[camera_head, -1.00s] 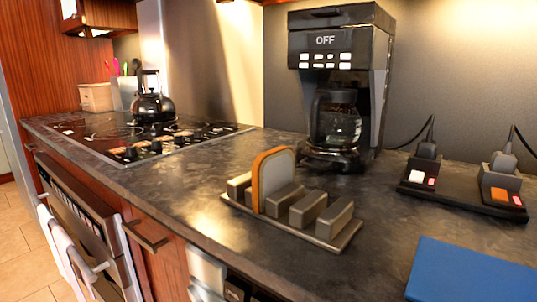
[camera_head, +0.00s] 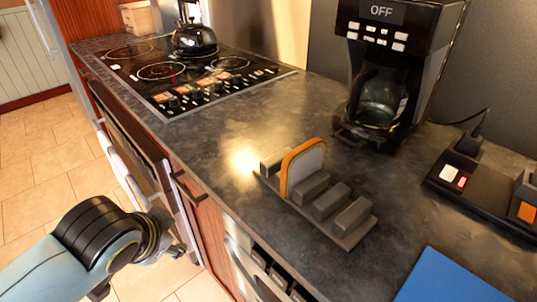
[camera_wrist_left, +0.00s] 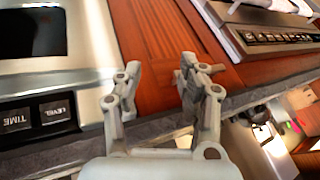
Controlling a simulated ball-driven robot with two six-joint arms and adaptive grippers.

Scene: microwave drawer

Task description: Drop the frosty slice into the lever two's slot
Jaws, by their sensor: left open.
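The frosty slice (camera_head: 305,168), pale grey with an orange-brown crust, stands upright in a slot of the grey rack (camera_head: 352,236) on the counter. My left gripper (camera_head: 172,252) is low at the left in the head view, in front of the cabinets and apart from the slice. In the left wrist view the left gripper (camera_wrist_left: 158,84) is open, with nothing between its fingers. I cannot make out a toaster or a slot marked lever two. My right gripper is not in view.
A coffee maker (camera_head: 378,95) stands behind the rack. A black stand (camera_head: 480,195) and a blue board (camera_head: 450,278) are at the right. The stovetop (camera_head: 180,75) with a kettle (camera_head: 194,38) is at the back left. A panel with TIME and LEVEL buttons (camera_wrist_left: 38,115) is near the gripper.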

